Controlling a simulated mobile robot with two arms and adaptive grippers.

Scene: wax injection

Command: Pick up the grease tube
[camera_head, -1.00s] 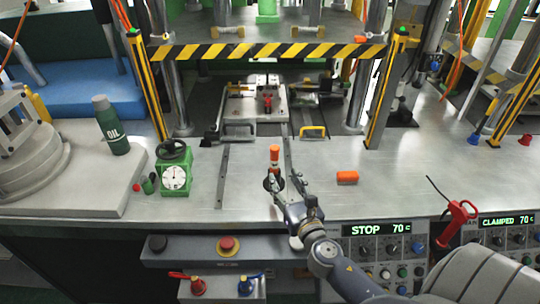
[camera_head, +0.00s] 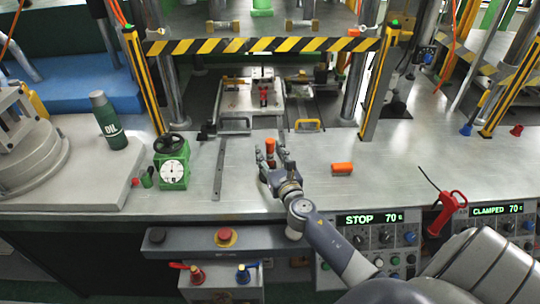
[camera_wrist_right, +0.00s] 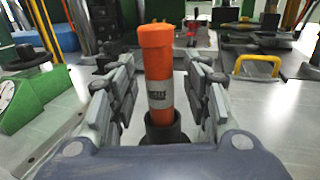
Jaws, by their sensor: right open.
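The grease tube (camera_wrist_right: 158,70) is orange with a pale label band and stands upright in a dark round holder (camera_wrist_right: 160,129). In the head view the tube (camera_head: 270,146) stands on the metal worktop, at the tip of my right gripper (camera_head: 274,163). In the right wrist view my right gripper (camera_wrist_right: 160,100) is open, with one finger on each side of the tube. Gaps show between the fingers and the tube. The holder's base is partly hidden by the gripper. My left gripper is not in view.
An orange block (camera_head: 342,168) lies to the right on the worktop. A green dial gauge (camera_head: 172,170) and an oil bottle (camera_head: 108,121) stand to the left. The press with its striped bar (camera_head: 262,46) is behind. Control panels (camera_head: 375,235) line the front edge.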

